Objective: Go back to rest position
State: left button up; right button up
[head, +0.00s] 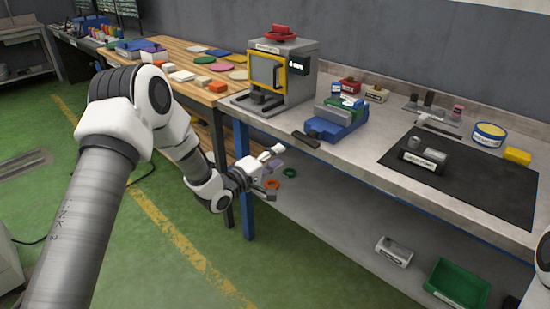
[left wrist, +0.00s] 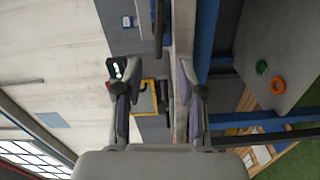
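My left gripper (head: 272,170) is in front of the grey workbench (head: 365,174), beside its front edge near the blue leg. It is open. In the left wrist view my left gripper (left wrist: 157,78) shows both fingers well apart, with nothing between them. My left arm reaches in from the left of the head view. Only a small white and dark piece of my right arm shows at the right edge of the head view. My right gripper is out of view.
A grey machine with a yellow-framed door (head: 267,73) and a blue vise-like device (head: 335,121) stand on the bench. A black mat (head: 480,182) lies at right. A green bin (head: 457,283) sits on the lower shelf.

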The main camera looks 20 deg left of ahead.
pick_arm(q)
jog(key=shift+s+f, duration=0.1)
jog(key=shift+s, duration=0.1)
dwell(0.3)
jog(key=s+d+f+m+g+y+p, duration=0.1)
jog(key=s+d+f+g+p, duration=0.2)
jog(key=s+f, duration=0.6)
jog(key=s+d+f+g+y+p, duration=0.15)
jog(key=s+d+f+g, duration=0.3)
jog(key=s+f, duration=0.5)
jog(key=s+a+f+m+g+y, duration=0.1)
jog(key=s+f+m+g, duration=0.1)
jog(key=s, duration=0.6)
jog(key=s+a+f+m+g+y, duration=0.1)
jog(key=s+m+g, duration=0.3)
jog(key=s, duration=0.4)
jog(key=s+a+f+m+g+y, duration=0.1)
jog(key=s+a+f+m+g, duration=0.1)
jog(key=s+m, duration=0.3)
jog(key=s+f+g+p, duration=0.1)
jog(key=s, duration=0.3)
jog(key=shift+a+f+g, duration=0.2)
jog(key=shift+f+g, duration=0.05)
jog(key=shift+g, duration=0.1)
jog(key=shift+s+y, duration=0.15)
jog(key=shift+y, duration=0.1)
